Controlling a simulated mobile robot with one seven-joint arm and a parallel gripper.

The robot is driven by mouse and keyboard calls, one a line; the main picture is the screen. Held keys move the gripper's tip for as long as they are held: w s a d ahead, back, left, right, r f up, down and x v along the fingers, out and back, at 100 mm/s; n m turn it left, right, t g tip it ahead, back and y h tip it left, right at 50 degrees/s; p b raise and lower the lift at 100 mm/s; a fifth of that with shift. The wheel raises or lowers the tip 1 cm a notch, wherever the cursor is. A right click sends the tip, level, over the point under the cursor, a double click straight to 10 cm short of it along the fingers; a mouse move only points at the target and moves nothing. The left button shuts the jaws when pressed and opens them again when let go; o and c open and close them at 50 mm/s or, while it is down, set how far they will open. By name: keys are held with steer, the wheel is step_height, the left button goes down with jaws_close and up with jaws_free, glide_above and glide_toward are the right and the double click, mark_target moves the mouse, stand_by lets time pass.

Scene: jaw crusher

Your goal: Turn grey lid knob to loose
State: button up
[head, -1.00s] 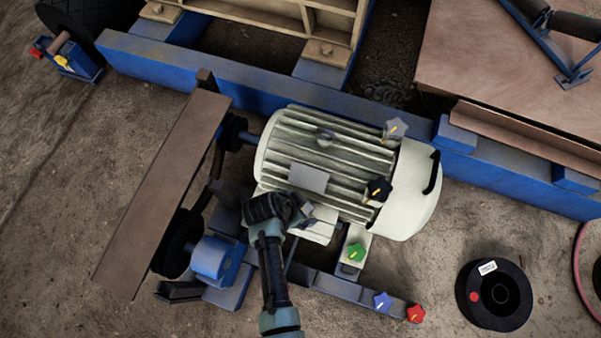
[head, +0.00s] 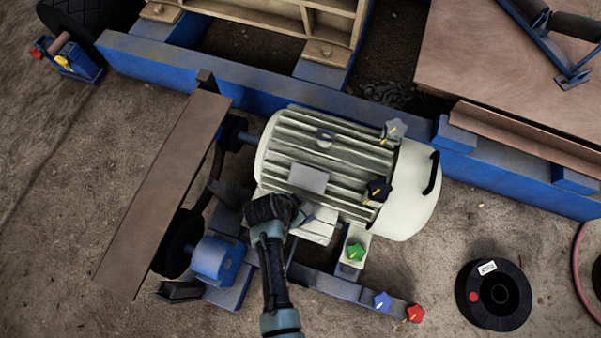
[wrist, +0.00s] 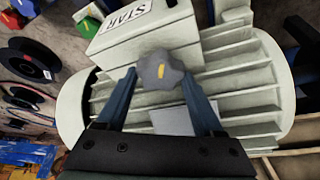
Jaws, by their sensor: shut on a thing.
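The grey lid knob (wrist: 161,69) is star-shaped with a yellow mark, on the pale box labelled START (wrist: 125,20) on the motor's side. In the wrist view my gripper (wrist: 164,78) has one blue finger on each side of this knob and is shut on it. The yellow mark points roughly along the fingers, slightly tilted. In the head view my gripper (head: 303,212) is at the near side of the ribbed motor (head: 330,150), and it hides the held knob there.
Another grey knob (head: 393,130) and a black knob (head: 378,190) sit on the motor. Green (head: 355,252), blue (head: 382,301) and red (head: 415,313) knobs are nearby. A brown belt guard (head: 165,190) stands left. A black spool (head: 495,294) lies right on open ground.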

steer(key=n+p, duration=0.1)
steer(key=n, duration=0.1)
steer(key=n+y+p, duration=0.1)
steer(key=n+p, duration=0.1)
steer(key=shift+s+d+r+t+y, duration=0.15)
steer(key=shift+t+y, duration=0.15)
steer(key=shift+t, duration=0.1)
steer(key=n+y+p, duration=0.1)
steer(key=n, duration=0.2)
steer(key=n+y+p, duration=0.1)
steer(key=n, duration=0.1)
steer(key=shift+d+n+t+p, duration=0.15)
steer(key=shift+n+t+p, duration=0.15)
steer(key=shift+n+p, duration=0.1)
steer(key=n, duration=0.1)
steer(key=n+y, duration=0.1)
steer(key=n, duration=0.1)
steer(key=n+b, duration=0.1)
steer(key=shift+d+f+y, duration=0.1)
steer(key=shift+f+y, duration=0.15)
steer(key=shift+y, duration=0.15)
steer(key=shift+d+n+g+y+b, duration=0.1)
steer(key=shift+n+g+y+b, duration=0.4)
steer(key=shift+n, duration=0.85)
steer(key=shift+n+g+y+b, duration=0.3)
steer(key=shift+n+b, duration=0.25)
steer(key=shift+n, duration=0.8)
steer(key=o, duration=1.4)
steer(key=shift+w+r, duration=0.1)
steer(key=shift+w, duration=0.1)
